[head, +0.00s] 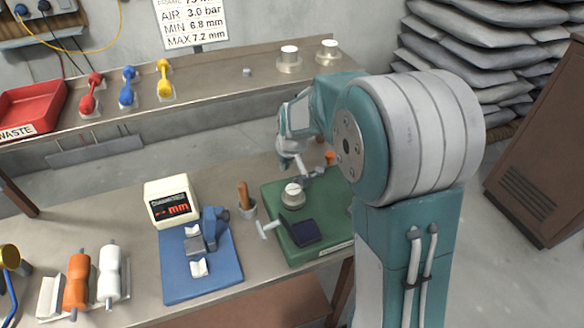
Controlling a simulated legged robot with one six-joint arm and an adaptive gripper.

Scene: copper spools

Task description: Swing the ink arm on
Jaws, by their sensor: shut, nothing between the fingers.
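A green base plate (270,200) lies on the workbench, partly hidden by my arm on its right. On it stand a round metal holder with a pale knob (292,195) and a dark square pad in a tray (300,231). A pale T-shaped handle (268,228) sticks out at the plate's left edge. My gripper (301,172) points down over the back of the plate, shut and with nothing seen in it. Small grey parts (316,174) and an orange piece (330,157) show close beside it. I cannot tell which part is the ink arm, or whether my gripper touches anything.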

